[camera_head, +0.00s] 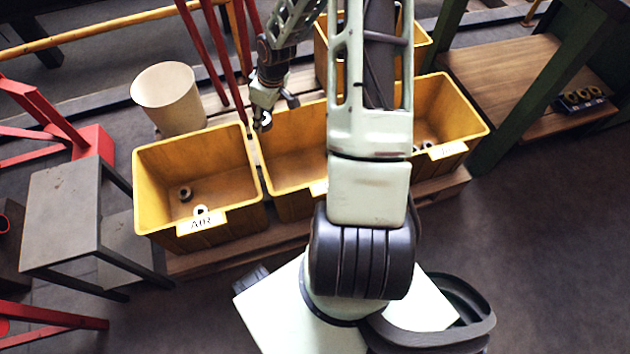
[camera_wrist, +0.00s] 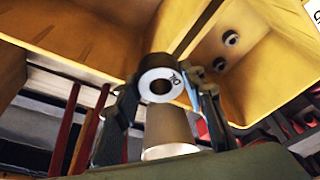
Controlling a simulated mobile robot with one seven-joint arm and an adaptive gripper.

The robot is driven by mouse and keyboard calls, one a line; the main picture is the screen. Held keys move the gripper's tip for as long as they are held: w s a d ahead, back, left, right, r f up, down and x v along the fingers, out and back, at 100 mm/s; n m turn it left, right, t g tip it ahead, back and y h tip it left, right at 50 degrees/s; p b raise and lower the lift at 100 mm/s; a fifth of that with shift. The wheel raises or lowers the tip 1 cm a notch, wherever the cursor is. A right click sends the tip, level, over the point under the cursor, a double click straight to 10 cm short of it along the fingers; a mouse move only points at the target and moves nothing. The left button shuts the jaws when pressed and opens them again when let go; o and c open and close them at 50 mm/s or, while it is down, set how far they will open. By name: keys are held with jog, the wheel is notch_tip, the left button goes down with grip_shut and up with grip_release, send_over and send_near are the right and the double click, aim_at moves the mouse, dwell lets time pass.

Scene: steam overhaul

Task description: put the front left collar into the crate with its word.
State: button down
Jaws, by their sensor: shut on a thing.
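My gripper (camera_head: 264,110) is shut on a pale metal collar (camera_wrist: 154,78), held between both fingertips. The wrist view shows the collar's round hole and a small dark marking on its face, too small to read surely. In the head view the gripper hangs near the divide between the left yellow crate (camera_head: 152,180) and the middle yellow crate (camera_head: 285,175). The left crate's label reads AIR. The middle crate's label is mostly hidden by my arm. The right yellow crate (camera_head: 465,115) has a label I cannot read.
Two collars (camera_head: 186,193) lie in the left crate, and small collars (camera_head: 428,145) lie in the right one. Another yellow crate (camera_head: 420,50) stands behind. A pale bin (camera_head: 168,95) and red bars (camera_head: 205,50) stand near the gripper. A grey stand (camera_head: 70,205) is at left.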

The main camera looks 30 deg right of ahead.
notch_tip(320, 180, down, 12)
jog(key=s+d+n+b, duration=0.1)
jog(key=s+n+b, duration=0.1)
jog(key=n+y+b, duration=0.1)
jog(key=n, duration=0.1)
send_over(287, 187)
jog(key=s, duration=0.2)
notch_tip(287, 187, down, 11)
jog(key=shift+g, duration=0.3)
jog(key=b+x, duration=0.1)
jog(key=x, duration=0.1)
jog(key=b+x, duration=0.1)
jog(key=x, duration=0.3)
jog(key=shift+s+d+f+b, duration=0.15)
jog(key=shift+s+f+b, duration=0.15)
jog(key=shift+s+b, duration=0.1)
jog(key=shift+w+f+b, duration=0.1)
jog(key=shift+f+b, duration=0.6)
jog(key=shift+f, duration=1.25)
jog(key=shift+f, duration=0.3)
jog(key=c, duration=1.3)
grip_release()
jog(key=shift+o, duration=0.2)
